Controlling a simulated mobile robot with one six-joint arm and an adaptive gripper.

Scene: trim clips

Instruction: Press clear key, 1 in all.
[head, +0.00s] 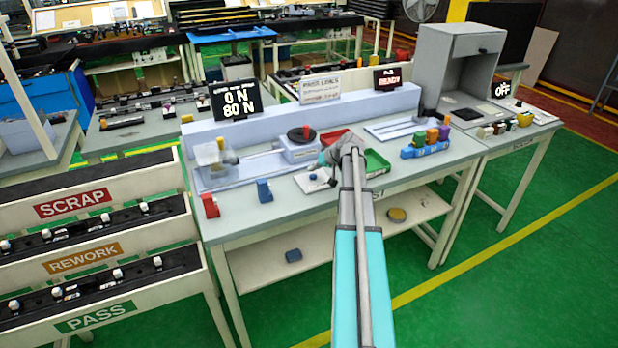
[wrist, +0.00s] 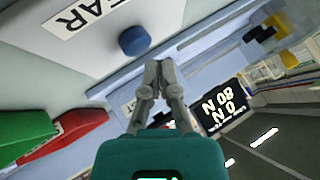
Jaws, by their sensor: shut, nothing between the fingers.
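The clear key is a round blue button (wrist: 134,41) on a pale plate (wrist: 90,50) in the wrist view. A label ending in "EAR" (wrist: 82,14) lies beside it. In the head view the plate (head: 306,185) lies on the bench with the small blue key (head: 313,177) on it. My gripper (wrist: 159,65) is shut and empty. Its tips appear just beside and below the key in the wrist picture, and I see no clear contact. In the head view my gripper (head: 326,163) is above the plate's right side, partly hidden by my arm.
A display (head: 236,103) reads "0 N" and "80 N". A green tray (head: 375,163) and a red tray (head: 333,137) sit close to my gripper. A red block (head: 210,206) and a blue block (head: 264,191) stand left of the plate.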

